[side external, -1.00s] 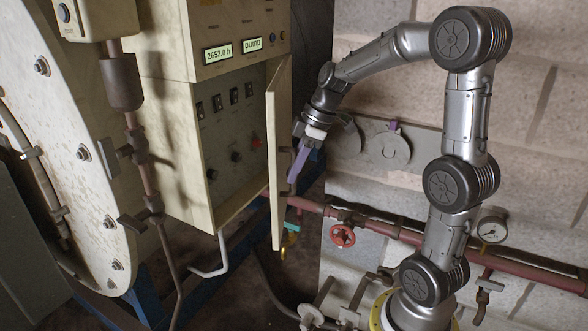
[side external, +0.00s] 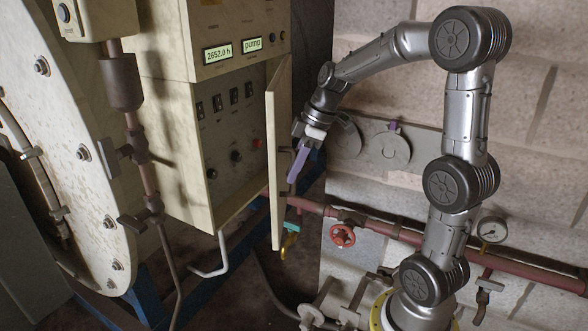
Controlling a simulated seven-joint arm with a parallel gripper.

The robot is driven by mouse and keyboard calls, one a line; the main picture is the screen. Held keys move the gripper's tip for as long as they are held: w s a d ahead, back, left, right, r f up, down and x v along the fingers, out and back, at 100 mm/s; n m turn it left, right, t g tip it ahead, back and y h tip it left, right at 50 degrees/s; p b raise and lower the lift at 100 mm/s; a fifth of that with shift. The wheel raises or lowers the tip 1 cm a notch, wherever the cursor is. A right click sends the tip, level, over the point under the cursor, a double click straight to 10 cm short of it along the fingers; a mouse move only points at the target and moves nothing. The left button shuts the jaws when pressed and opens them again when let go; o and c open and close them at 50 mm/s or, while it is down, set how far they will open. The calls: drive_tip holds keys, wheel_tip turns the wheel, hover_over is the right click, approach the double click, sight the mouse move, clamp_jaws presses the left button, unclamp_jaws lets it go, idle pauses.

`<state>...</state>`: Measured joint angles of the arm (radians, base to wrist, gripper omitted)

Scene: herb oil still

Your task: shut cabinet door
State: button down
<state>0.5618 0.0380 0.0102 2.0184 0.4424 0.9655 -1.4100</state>
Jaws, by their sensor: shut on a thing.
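My gripper (side external: 298,168), with long purple fingers, reaches down beside that face and is shut at the handle. The fingers hide much of the handle, so the exact contact is not clear. Switches and a red knob (side external: 256,143) show in the opening to the left of the door.
A bent grey pipe (side external: 212,268) and a teal-and-yellow fitting (side external: 291,238) sit low near the door. A red pipe with a red valve wheel (side external: 342,236) runs along the block wall. A large flanged vessel (side external: 75,190) stands at left.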

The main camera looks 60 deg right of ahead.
drive_tip(key=w+a+m, duration=0.2)
drive_tip(key=w, duration=0.5)
drive_tip(key=w+a+m+h, duration=0.1)
drive_tip(key=w+a, duration=0.2)
drive_tip(key=w, duration=0.5)
drive_tip(key=shift+m+t, duration=0.4)
drive_tip(key=shift+w+r, duration=0.1)
drive_tip(key=c, duration=1.2)
unclamp_jaws()
drive_tip(key=o, duration=0.4)
drive_tip(key=shift+c, duration=0.2)
drive_tip(key=v, duration=1.3)
drive_tip(key=shift+r, duration=0.35)
